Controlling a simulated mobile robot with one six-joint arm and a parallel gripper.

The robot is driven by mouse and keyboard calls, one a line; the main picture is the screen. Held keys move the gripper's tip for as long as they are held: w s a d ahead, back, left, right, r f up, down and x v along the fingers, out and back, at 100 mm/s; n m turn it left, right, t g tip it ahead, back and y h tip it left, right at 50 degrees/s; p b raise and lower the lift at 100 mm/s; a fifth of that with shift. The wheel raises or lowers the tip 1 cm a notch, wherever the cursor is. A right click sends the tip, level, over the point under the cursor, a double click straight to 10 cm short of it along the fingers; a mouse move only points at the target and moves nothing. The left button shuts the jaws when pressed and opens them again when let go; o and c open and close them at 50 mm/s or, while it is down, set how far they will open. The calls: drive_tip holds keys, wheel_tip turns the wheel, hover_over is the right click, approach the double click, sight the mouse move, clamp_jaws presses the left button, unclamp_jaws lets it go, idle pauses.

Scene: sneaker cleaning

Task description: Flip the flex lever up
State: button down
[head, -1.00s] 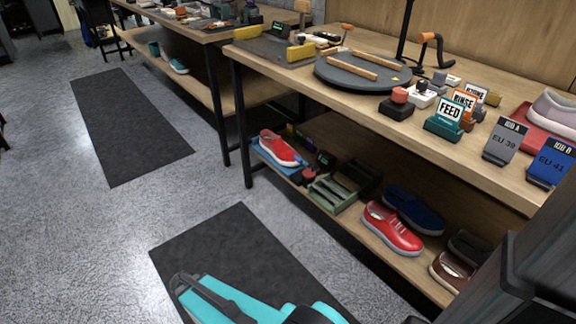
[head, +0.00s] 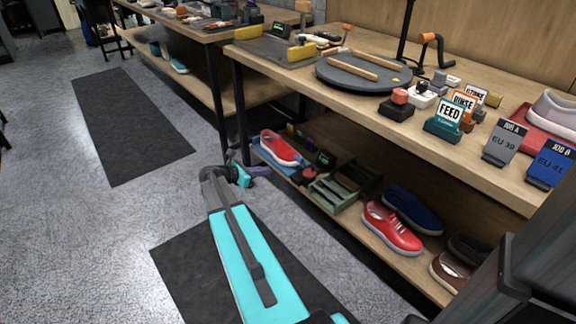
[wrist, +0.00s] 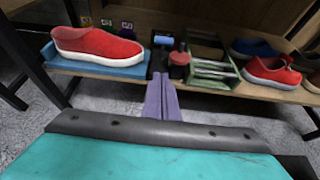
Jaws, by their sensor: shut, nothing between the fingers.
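My gripper (head: 262,171) is low in front of the lower shelf, its purple fingers shut and empty. In the wrist view the fingers (wrist: 162,82) point at the shelf, just below a small black unit with a lit display (wrist: 162,42) and a red round-topped part (wrist: 179,60). A red sneaker (wrist: 97,46) rests on a blue base (wrist: 110,70) left of them; the sneaker also shows in the head view (head: 283,148). I cannot make out for certain which part is the flex lever. No contact with the fingers is clear.
A green slotted rack (head: 340,188) stands right of the display unit, then red (head: 392,230) and blue shoes (head: 413,208). The bench top (head: 465,165) overhangs the shelf. A table leg (head: 242,115) stands close behind my gripper. Floor at left is clear.

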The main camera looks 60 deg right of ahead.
drive_tip(key=shift+d, duration=0.1)
idle(0.3)
drive_tip(key=d+r+b+x, duration=0.1)
drive_tip(key=b+x, duration=0.3)
drive_tip(key=x, duration=0.8)
drive_tip(key=shift+s+d+r, duration=0.3)
drive_tip(key=shift+s+r, duration=0.1)
drive_tip(key=shift+r, duration=0.3)
